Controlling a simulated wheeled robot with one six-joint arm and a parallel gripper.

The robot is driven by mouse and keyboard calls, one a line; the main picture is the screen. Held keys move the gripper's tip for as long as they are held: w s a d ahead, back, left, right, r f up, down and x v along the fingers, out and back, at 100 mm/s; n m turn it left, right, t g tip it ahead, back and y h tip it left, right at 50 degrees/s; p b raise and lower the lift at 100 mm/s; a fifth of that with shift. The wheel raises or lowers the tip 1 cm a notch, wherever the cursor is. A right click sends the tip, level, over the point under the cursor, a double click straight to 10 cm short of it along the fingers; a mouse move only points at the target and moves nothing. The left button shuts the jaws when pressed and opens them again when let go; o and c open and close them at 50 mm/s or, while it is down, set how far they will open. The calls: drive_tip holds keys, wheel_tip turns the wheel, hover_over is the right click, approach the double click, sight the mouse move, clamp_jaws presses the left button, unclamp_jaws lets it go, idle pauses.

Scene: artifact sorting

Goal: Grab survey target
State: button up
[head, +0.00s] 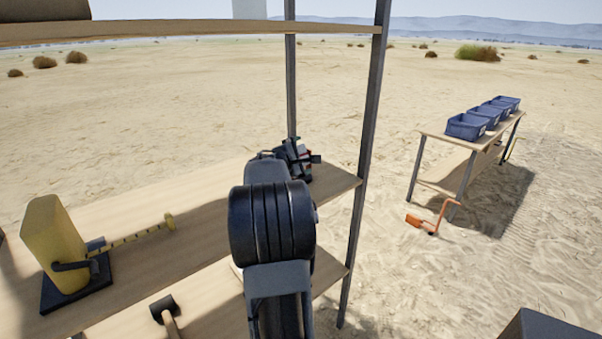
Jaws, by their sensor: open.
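My arm reaches over the wooden shelf, and my gripper (303,160) is at its far right end, beside the metal post. The gripper is small, dark and partly hidden behind my own arm; it looks open. I cannot clearly identify a survey target in this view. Small light and reddish spots show around the gripper, but I cannot tell if they belong to a separate object. A yellow block-shaped object (55,243) on a black base stands at the left of the same shelf, with a yellow-and-black marked strip (138,238) reaching right from it.
The shelf rack has metal posts (364,150) and an upper board (180,30). A lower board holds a hammer-like tool (166,310). A table (450,139) with several blue bins (466,127) stands at right, an orange tool (428,222) on the sand before it. Open sand lies between.

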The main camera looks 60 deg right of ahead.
drive_tip(key=shift+c, duration=0.4)
drive_tip(key=shift+f, duration=0.1)
drive_tip(key=c, duration=1.3)
